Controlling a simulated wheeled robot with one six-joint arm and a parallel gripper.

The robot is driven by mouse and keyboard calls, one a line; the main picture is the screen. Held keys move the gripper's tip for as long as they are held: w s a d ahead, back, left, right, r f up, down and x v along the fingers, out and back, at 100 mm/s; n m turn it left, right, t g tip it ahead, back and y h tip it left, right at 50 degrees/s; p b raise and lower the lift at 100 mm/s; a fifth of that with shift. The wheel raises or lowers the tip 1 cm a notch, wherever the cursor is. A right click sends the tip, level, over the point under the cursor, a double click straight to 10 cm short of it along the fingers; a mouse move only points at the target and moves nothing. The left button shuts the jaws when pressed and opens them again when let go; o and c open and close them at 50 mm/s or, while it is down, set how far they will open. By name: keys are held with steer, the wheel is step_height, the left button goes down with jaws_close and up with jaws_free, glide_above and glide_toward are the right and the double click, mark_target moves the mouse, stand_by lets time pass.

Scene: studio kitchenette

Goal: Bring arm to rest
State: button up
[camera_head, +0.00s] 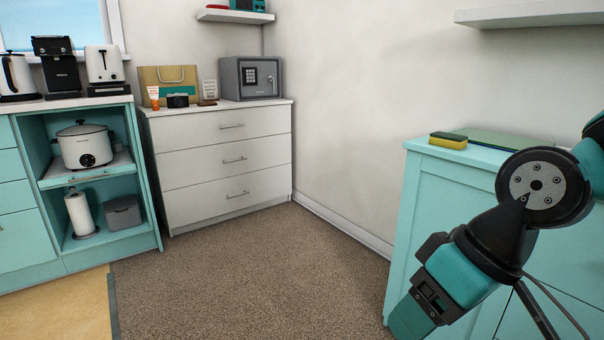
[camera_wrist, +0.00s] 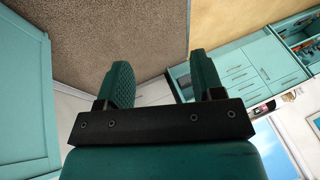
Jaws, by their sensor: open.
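My arm shows at the right of the head view, folded downward in front of a teal cabinet. My gripper (camera_wrist: 161,82) shows in the wrist view with its two teal fingers apart and nothing between them. In the head view the gripper end (camera_head: 412,318) points down and left at the bottom, and its fingertips are not clearly seen there. It appears to hang in front of the teal cabinet (camera_head: 420,215), above the carpet.
A yellow sponge (camera_head: 448,140) lies on the cabinet top beside my arm. A white drawer unit (camera_head: 225,165) with a grey safe (camera_head: 250,77) stands at the back. A slow cooker (camera_head: 85,146) sits on an open shelf at left. The carpet (camera_head: 250,275) is clear.

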steer(key=s+d+g, duration=0.1)
steer(key=s, duration=0.6)
step_height(320, 180, up, 34)
steer(key=p, duration=3.3)
steer(key=shift+w+r+h+p, duration=0.2)
steer(key=shift+w+h+p, duration=0.05)
steer(key=shift+h+p, duration=0.15)
steer(key=shift+d, duration=0.1)
